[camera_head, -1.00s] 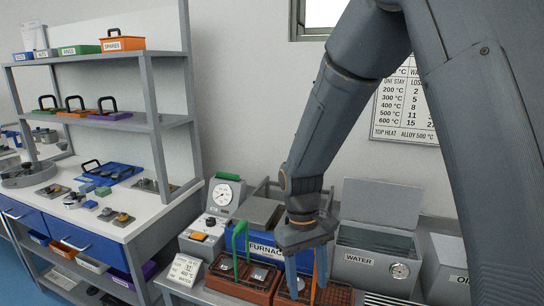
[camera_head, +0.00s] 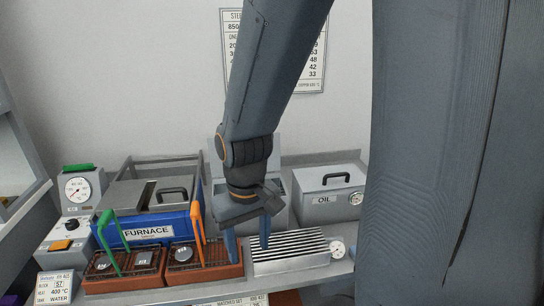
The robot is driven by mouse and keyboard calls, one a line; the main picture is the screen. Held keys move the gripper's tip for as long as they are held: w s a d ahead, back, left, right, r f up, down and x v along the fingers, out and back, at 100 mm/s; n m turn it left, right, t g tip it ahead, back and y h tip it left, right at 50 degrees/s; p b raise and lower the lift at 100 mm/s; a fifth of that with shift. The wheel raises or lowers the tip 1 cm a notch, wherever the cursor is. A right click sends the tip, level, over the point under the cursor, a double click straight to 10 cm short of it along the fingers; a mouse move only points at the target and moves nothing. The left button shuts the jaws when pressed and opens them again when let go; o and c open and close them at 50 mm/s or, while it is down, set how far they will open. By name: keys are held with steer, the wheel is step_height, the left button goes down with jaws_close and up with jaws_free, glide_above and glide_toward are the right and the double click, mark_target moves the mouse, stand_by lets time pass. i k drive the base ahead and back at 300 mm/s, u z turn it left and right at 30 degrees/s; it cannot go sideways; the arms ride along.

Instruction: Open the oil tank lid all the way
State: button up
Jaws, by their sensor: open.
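The grey oil tank (camera_head: 325,208) stands at the back of the bench, right of my arm. Its lid (camera_head: 312,181) lies flat and shut on top, with a black arched handle (camera_head: 336,178). A round gauge sits on the tank's front right. My gripper (camera_head: 248,243) points down, left of the oil tank and apart from its lid. Its two blue fingers are spread, with nothing seen between them.
A striped metal rack (camera_head: 292,252) lies just right of my fingers. Brown trays with a green handle (camera_head: 108,242) and an orange handle (camera_head: 198,222) stand to the left, before the blue furnace (camera_head: 148,229). My arm blocks the right side.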

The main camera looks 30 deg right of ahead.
mark_target(313, 179)
steer(key=k, duration=1.1)
steer(key=z, duration=1.15)
steer(key=i, duration=1.55)
steer(key=u, duration=0.85)
